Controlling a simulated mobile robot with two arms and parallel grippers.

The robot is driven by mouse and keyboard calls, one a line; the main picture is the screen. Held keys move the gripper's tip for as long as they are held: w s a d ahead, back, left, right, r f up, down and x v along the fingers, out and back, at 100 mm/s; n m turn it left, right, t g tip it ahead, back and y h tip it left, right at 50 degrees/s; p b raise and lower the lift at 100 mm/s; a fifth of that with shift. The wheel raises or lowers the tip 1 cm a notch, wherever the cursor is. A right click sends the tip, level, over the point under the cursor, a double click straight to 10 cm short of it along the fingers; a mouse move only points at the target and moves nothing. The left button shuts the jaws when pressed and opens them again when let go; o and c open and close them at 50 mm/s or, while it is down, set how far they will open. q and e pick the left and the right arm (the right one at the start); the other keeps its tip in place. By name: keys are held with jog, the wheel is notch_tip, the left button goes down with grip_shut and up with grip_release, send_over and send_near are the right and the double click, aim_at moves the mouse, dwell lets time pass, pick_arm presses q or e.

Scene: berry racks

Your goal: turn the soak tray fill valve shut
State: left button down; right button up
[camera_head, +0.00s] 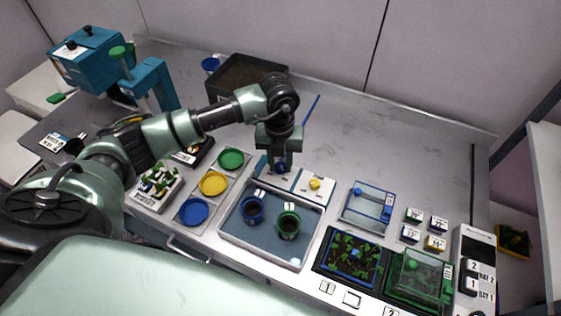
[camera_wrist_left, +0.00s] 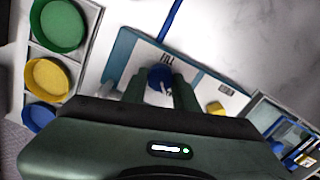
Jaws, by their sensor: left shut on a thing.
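The soak tray (camera_head: 255,256) is a shallow grey tray with a blue floor, in the middle of the bench. A valve panel (camera_head: 303,176) stands at its back edge. The fill valve's round blue knob (camera_wrist_left: 159,77) sits beside a small FILL label in the left wrist view. My left gripper (camera_head: 281,166) reaches down over the panel with its fingers on both sides of the blue knob, shut on it. The fingers and wrist partly hide the knob. A yellow knob (camera_head: 315,184) is on the panel to the right. My right gripper is not in view.
A blue pot (camera_head: 251,208) and a green pot (camera_head: 289,224) stand in the soak tray. Green, yellow and blue dishes (camera_head: 214,183) lie to its left. A clear blue-edged box (camera_head: 367,208) stands to its right. A dark soil bin (camera_head: 250,72) is behind my arm.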

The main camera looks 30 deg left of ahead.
aim_at(280, 164)
pick_arm(q)
jog(key=shift+f+m+b, duration=0.15)
jog(key=shift+m+b, duration=0.65)
jog(key=shift+b, duration=0.3)
jog(key=m+b, duration=1.1)
jog(key=shift+w+a+m+b, duration=0.1)
jog(key=shift+w+m+b, duration=0.05)
jog(key=shift+m+b, duration=2)
jog(key=shift+m, duration=0.45)
jog(key=shift+r, duration=0.2)
jog(key=c, duration=1.1)
grip_release()
notch_tip(280, 164, up, 8)
jog(key=shift+f, duration=0.1)
